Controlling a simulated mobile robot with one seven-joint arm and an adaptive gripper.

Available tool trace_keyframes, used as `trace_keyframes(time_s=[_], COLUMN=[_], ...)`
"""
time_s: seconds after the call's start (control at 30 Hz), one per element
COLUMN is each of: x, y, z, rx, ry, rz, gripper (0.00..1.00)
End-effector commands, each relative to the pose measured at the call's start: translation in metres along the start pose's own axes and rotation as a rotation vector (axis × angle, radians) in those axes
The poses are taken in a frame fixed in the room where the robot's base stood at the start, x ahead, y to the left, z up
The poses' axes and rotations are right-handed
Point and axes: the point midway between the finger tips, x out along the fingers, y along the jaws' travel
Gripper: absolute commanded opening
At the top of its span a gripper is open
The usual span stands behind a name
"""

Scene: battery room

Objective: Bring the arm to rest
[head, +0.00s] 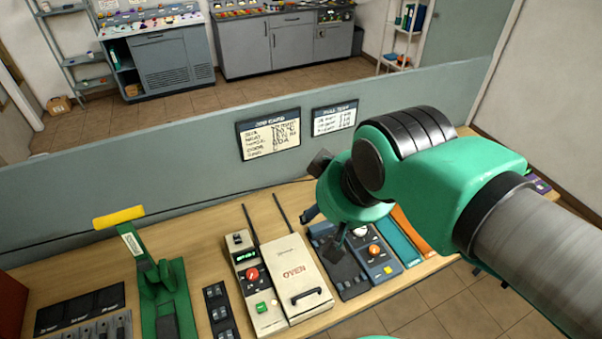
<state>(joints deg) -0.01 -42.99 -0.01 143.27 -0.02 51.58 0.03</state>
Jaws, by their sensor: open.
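My green and black arm reaches in from the right in the head view and bends down over the bench. My gripper (325,236) hangs at its end, above the bench between the cream oven box and the dark blue panel unit. Its dark fingers are small and partly hidden by the green wrist. They look apart, and I see nothing held between them. I cannot tell how high the fingertips are above the bench.
The wooden bench (80,258) carries a green lever press (160,290), an oven box (297,278) with two thin upright rods, and a blue panel unit (378,262). A grey partition (150,170) with two cards stands behind. Grey cabinets (290,45) stand beyond.

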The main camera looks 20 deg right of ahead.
Motion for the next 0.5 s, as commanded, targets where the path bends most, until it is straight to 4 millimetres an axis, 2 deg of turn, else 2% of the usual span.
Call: trace_keyframes(time_s=[0.27, 0.5], x=[0.023, 0.060], y=[0.000, 0.000], z=[0.012, 0.032], rx=[0.000, 0.000], ry=[0.000, 0.000], rz=[0.000, 0.000], gripper=[0.47, 0.47])
